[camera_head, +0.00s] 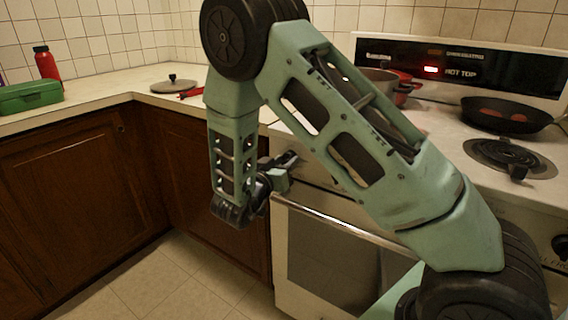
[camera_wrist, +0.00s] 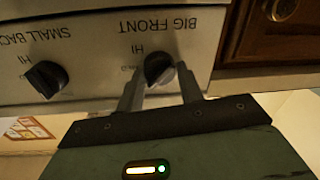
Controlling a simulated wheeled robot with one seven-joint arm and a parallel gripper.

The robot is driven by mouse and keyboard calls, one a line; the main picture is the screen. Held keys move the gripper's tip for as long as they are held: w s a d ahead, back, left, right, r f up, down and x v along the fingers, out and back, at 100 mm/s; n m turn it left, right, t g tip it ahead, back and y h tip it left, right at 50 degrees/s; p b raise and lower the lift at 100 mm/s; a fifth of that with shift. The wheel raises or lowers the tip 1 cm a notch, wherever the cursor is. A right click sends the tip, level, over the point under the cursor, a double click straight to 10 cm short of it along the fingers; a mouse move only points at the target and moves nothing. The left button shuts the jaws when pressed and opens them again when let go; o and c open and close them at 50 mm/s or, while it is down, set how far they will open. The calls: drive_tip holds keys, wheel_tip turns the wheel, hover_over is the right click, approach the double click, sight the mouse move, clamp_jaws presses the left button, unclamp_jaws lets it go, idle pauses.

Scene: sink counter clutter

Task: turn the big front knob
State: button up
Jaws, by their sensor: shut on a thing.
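The big front knob (camera_wrist: 158,66) is black and round, on the white stove panel under upside-down "BIG FRONT" lettering in the wrist view. My gripper (camera_wrist: 160,80) has one grey finger on each side of it and is shut on it. In the head view my gripper (camera_head: 280,173) is at the front left corner of the stove, where my own arm and gripper hide the knob.
The small back knob (camera_wrist: 47,78) sits left of the gripper in the wrist view. The oven door handle (camera_head: 335,222) runs just below my gripper. A black pan (camera_head: 507,114) and a grey pot (camera_head: 378,76) stand on the stove. Wooden cabinets (camera_head: 75,205) are at left.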

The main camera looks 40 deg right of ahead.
drive_tip(key=shift+m, duration=0.5)
drive_tip(key=o, duration=1)
drive_tip(key=shift+a, duration=0.15)
drive_tip(key=v, duration=1.7)
drive_tip(key=shift+s, duration=0.15)
